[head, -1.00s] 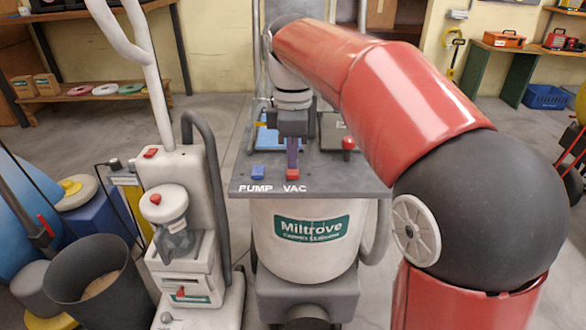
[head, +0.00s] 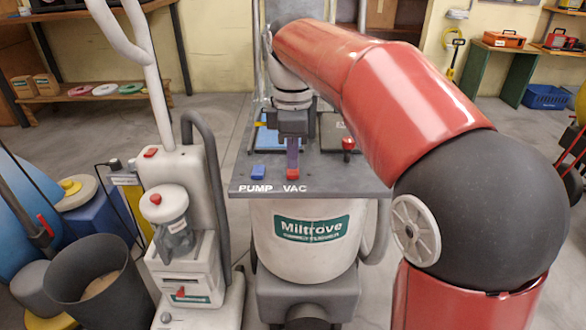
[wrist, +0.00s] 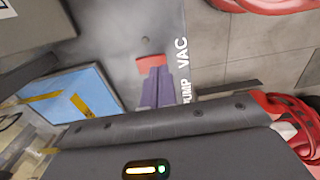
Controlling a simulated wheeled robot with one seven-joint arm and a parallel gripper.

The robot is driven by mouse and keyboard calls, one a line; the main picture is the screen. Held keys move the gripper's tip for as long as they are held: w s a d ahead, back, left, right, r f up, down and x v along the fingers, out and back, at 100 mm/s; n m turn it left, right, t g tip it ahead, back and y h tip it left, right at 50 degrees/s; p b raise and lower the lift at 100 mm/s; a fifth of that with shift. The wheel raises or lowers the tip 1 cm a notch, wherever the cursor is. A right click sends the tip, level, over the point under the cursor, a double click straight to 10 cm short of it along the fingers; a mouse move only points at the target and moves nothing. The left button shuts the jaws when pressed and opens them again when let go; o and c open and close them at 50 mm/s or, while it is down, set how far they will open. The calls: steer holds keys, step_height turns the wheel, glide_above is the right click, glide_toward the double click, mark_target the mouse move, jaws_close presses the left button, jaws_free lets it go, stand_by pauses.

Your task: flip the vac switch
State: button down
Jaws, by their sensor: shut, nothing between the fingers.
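The red vac switch (head: 293,174) stands at the front edge of the grey panel (head: 350,183) on the Miltrove machine, above the white VAC label. My gripper (head: 292,166) points down over it, its purple fingers shut and empty. The fingertips are at the switch and hide part of it; I cannot tell whether they touch it. In the wrist view, the red switch (wrist: 153,60) shows just beyond the tips of the purple fingers (wrist: 154,82). The blue pump switch (head: 258,172) is to the left of the vac switch.
A red-topped knob (head: 348,144) stands on the panel right of my gripper. A blue framed piece (wrist: 70,95) lies on the panel behind the switches. A white upright machine (head: 180,200) and a dark bin (head: 100,280) stand to the left. Open floor lies beyond the machine.

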mark_target(293, 173)
steer(key=shift+f+b, duration=0.6)
steer(key=shift+f, duration=0.3)
stand_by(0.5)
steer(key=shift+r, duration=0.15)
step_height(293, 173, up, 5)
steer(key=p, duration=0.5)
steer(key=shift+f, duration=0.2)
steer(key=shift+r, duration=1.1)
